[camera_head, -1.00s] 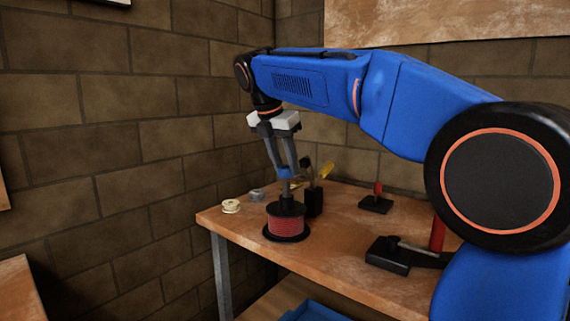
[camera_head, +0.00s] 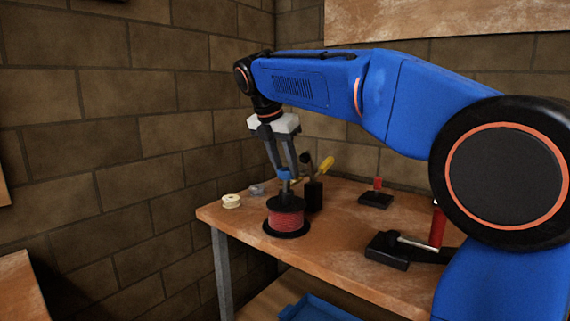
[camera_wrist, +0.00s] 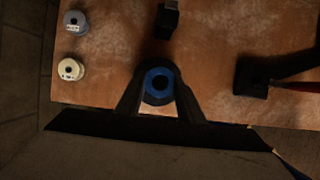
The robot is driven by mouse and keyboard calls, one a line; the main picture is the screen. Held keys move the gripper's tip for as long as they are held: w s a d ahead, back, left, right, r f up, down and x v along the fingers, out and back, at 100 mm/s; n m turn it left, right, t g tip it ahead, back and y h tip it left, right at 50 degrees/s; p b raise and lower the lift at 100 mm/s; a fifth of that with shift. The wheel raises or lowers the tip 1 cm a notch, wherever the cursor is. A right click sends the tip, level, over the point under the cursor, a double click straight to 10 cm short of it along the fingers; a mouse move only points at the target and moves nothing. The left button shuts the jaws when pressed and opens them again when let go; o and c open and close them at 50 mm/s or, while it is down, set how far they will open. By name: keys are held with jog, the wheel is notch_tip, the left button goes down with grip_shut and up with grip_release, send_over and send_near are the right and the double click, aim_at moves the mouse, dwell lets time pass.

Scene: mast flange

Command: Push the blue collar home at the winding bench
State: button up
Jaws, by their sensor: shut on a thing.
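My gripper (camera_head: 284,173) is shut on the blue collar (camera_head: 285,174), with one finger on each side of it. The collar is a small ring held above the red spool (camera_head: 286,220), which has black flanges and stands near the bench's left end. A short grey spindle (camera_head: 286,187) shows between the collar and the spool's dark top. In the wrist view the collar (camera_wrist: 149,87) sits between the fingertips, its dark hole facing me. I cannot tell how far the spindle enters the collar.
The wooden bench (camera_head: 335,235) holds a cream reel (camera_head: 231,201), a grey reel (camera_head: 256,190), a black holder with tools (camera_head: 314,196), a red-handled block (camera_head: 376,198) and a black clamp-like fixture (camera_head: 388,250). A blue bin (camera_head: 310,308) is below. The brick wall is close behind.

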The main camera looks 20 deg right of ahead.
aim_at(283, 170)
jog(key=shift+f, duration=1.85)
jog(key=o, duration=1.1)
jog(key=shift+o, duration=0.2)
jog(key=v, duration=1.7)
jog(key=shift+r, duration=0.2)
